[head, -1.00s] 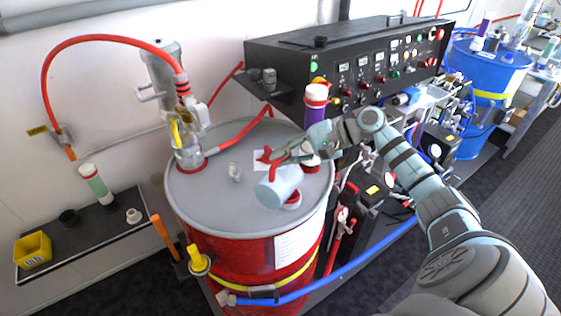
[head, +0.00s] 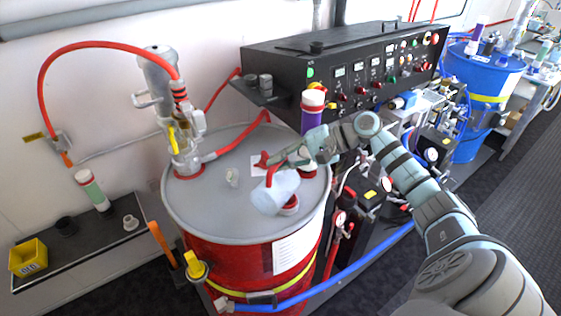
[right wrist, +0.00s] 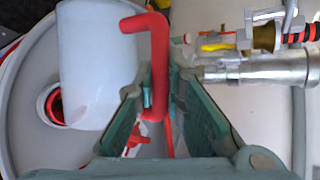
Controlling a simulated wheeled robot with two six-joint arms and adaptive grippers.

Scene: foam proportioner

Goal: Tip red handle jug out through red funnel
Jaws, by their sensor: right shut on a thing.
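The pale jug (head: 275,193) with a red handle (head: 270,176) is held tilted over the grey drum lid (head: 215,215) in the head view. My right gripper (head: 279,160) is shut on the handle. The right wrist view shows the jug body (right wrist: 97,65) and the red handle (right wrist: 157,50) between my fingers. I cannot tell whether anything is flowing. My left gripper is out of view.
A metal pump with a red hose (head: 168,95) stands on the lid's left side. A purple bottle (head: 312,110) stands behind the jug, by the black control panel (head: 350,70). A shelf with a yellow bin (head: 28,257) is at left.

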